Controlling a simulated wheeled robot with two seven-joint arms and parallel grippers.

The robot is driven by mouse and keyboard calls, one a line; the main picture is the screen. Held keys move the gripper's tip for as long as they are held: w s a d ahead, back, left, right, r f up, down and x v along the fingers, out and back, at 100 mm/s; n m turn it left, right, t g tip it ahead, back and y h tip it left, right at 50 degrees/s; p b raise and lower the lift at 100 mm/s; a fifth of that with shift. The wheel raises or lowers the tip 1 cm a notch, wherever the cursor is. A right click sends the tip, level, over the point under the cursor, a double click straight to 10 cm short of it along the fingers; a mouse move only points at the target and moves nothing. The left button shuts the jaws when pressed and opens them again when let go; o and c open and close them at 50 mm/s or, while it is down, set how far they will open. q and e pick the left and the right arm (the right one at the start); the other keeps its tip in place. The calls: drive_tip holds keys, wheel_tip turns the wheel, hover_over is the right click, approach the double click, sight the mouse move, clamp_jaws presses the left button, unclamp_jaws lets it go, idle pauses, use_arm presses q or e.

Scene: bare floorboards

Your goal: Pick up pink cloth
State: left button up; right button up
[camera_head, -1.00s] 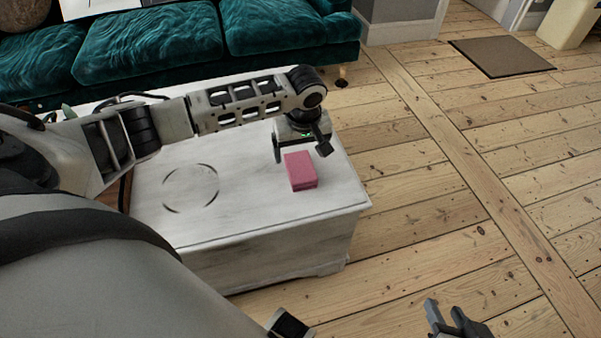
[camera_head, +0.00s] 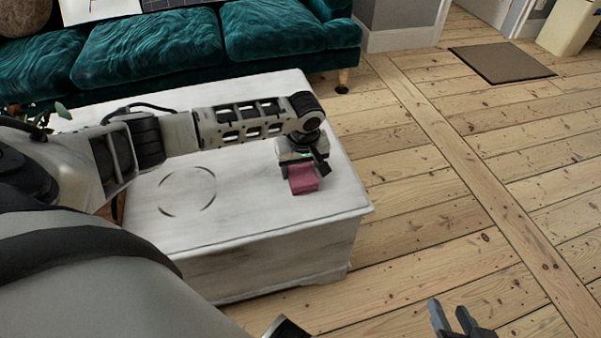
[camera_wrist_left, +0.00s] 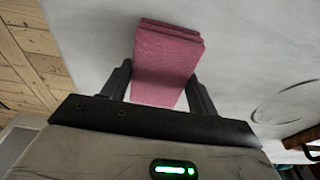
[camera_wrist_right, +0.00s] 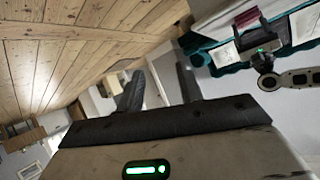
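The pink cloth (camera_head: 304,181) is a folded block lying on the white wooden table, near its right edge. My left gripper (camera_head: 301,172) is right over it, pointing down. In the left wrist view, the pink cloth (camera_wrist_left: 166,62) lies between the two fingers of my left gripper (camera_wrist_left: 160,72), one finger on each side. The fingers are apart; whether they touch the cloth is hard to tell. My right gripper (camera_head: 449,309) is low at the bottom right over the floor, empty with its fingers apart. It also shows in the right wrist view (camera_wrist_right: 160,72).
The white table (camera_head: 250,228) has a dark circle mark and a clear top left of the cloth. A teal sofa (camera_head: 150,55) stands behind it. Floorboards (camera_head: 430,215) are open to the right, with a brown mat (camera_head: 502,62) further back.

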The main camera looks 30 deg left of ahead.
sight(296, 176)
drive_tip(key=shift+d+f, duration=0.1)
drive_tip(key=shift+f, duration=0.1)
use_arm(q)
drive_tip(key=shift+r, duration=0.1)
use_arm(e)
drive_tip(key=shift+r, duration=0.1)
